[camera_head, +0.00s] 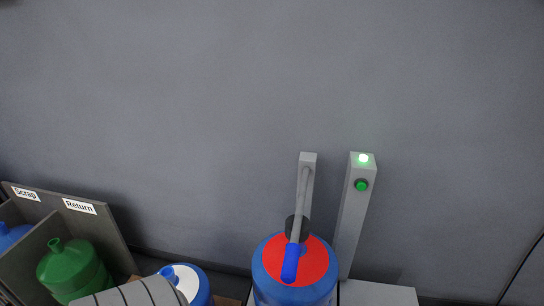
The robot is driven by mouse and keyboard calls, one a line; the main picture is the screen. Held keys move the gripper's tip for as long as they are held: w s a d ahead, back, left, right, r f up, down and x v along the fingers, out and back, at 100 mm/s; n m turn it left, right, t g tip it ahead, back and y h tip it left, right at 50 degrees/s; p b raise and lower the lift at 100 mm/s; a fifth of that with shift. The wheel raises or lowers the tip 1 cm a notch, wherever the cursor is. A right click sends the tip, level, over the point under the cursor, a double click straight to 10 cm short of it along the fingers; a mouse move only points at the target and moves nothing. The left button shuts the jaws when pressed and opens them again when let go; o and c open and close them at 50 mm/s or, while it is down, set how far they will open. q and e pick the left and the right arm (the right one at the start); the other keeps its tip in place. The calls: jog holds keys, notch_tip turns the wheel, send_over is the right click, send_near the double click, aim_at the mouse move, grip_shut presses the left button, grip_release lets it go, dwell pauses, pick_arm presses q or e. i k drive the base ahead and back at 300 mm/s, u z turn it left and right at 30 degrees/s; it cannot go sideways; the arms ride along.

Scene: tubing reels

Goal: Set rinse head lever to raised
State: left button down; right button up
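The rinse head is a dark round piece (298,228) on a slanting grey rod below a grey post (308,158). A lever with a blue grip (290,264) extends from it toward the front and appears low in the picture, over the red top (315,262) of a large blue bottle (270,290). I cannot tell from this view whether the lever touches the red top. Neither of my grippers shows in the view.
A grey post (353,215) with a lit green lamp (363,158) and green button (362,185) stands right of the lever. At left, a grey bin (75,226) labelled Scrap and Return holds a green bottle (72,272). A blue bottle with a white top (188,278) is partly hidden.

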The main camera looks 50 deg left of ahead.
aim_at(297, 227)
jog(key=u, duration=0.05)
jog(key=k, duration=0.15)
jog(key=u, duration=1.25)
